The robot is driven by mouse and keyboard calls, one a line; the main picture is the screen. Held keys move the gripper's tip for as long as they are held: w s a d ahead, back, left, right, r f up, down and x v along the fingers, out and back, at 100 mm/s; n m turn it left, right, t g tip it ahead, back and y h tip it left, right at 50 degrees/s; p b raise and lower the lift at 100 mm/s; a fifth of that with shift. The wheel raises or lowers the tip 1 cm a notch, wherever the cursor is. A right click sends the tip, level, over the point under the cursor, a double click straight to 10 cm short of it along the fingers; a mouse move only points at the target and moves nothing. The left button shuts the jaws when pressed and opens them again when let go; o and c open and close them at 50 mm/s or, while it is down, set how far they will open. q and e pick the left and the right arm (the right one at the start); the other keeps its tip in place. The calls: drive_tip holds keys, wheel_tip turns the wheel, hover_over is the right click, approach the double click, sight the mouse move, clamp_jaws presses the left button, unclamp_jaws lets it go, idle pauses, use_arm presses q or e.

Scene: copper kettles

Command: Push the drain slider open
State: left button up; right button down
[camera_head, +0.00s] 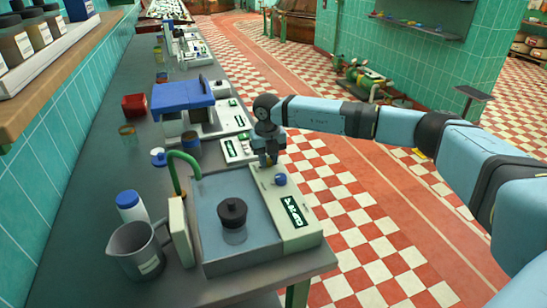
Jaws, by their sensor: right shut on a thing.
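A grey bath unit (212,268) with a pale control panel (266,196) stands at the near end of the counter. A black-knobbed lid or stopper (233,210) sits in the middle of its basin. A blue knob (280,179) and a dark display (294,211) are on the panel. My right gripper (268,162) points down at the panel's far end, just beyond the blue knob. It is shut on a small part there, apparently the drain slider, which the fingers hide. How far the slider is open cannot be seen. My left gripper is not in view.
A green hose (185,164) arches at the basin's left. A grey jug (138,250) and a blue-capped bottle (131,207) stand left of the unit. A blue-lidded device (183,97) stands farther back on the counter. The checkered floor to the right is open.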

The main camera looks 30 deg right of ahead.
drive_tip(key=shift+w+a, duration=0.2)
drive_tip(key=shift+a, duration=0.7)
drive_tip(key=c, duration=1)
unclamp_jaws()
drive_tip(key=shift+a, duration=0.1)
drive_tip(key=shift+o, duration=0.2)
